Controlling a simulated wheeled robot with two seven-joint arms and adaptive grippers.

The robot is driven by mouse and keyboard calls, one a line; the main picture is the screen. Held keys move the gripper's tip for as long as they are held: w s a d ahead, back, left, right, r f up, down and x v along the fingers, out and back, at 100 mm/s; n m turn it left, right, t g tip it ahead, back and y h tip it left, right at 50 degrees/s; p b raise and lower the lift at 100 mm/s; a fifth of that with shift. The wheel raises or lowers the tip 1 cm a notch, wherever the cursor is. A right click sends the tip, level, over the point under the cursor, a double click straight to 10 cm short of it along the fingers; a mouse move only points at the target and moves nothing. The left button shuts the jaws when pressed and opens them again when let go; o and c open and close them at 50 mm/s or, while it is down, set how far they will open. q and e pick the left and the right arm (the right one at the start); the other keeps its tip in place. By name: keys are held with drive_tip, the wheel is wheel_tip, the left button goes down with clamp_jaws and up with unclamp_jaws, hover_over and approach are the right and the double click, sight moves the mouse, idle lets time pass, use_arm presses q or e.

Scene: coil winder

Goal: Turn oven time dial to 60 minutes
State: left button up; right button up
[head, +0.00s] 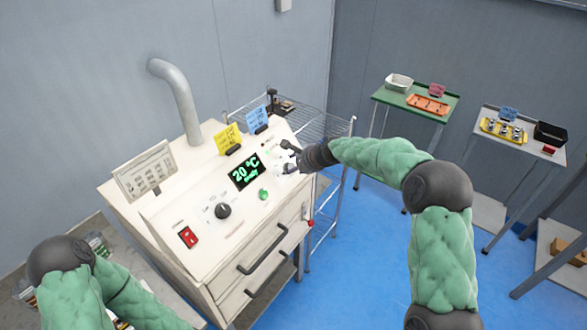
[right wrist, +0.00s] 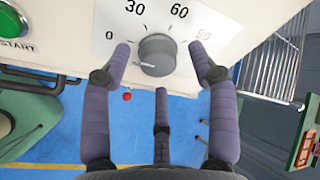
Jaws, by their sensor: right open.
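The time dial (right wrist: 157,55) is a grey round knob on the white panel, with the printed marks 0, 30, 60 and 90 around its upper side. A small light mark shows on the lower left of its face. My right gripper (right wrist: 159,50) is open, with one finger left of the dial and one right of it, a gap on both sides. A third finger is below the dial. In the head view my right gripper (head: 291,157) is at the right end of the oven panel and largely hides the dial. My left gripper is out of view.
The oven (head: 150,215) has a green display (head: 246,173) reading 20 °C, a black knob (head: 222,211), a red switch (head: 188,237) and a green start button (head: 263,195). A wire rack (head: 330,124) stands behind it. Side tables with trays stand at right; blue floor lies between.

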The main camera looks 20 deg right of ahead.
drive_tip(key=shift+w+a+f, duration=0.15)
drive_tip(key=shift+w+f, duration=0.15)
drive_tip(key=shift+f, duration=0.05)
drive_tip(key=shift+r, duration=0.1)
drive_tip(key=c, duration=1.1)
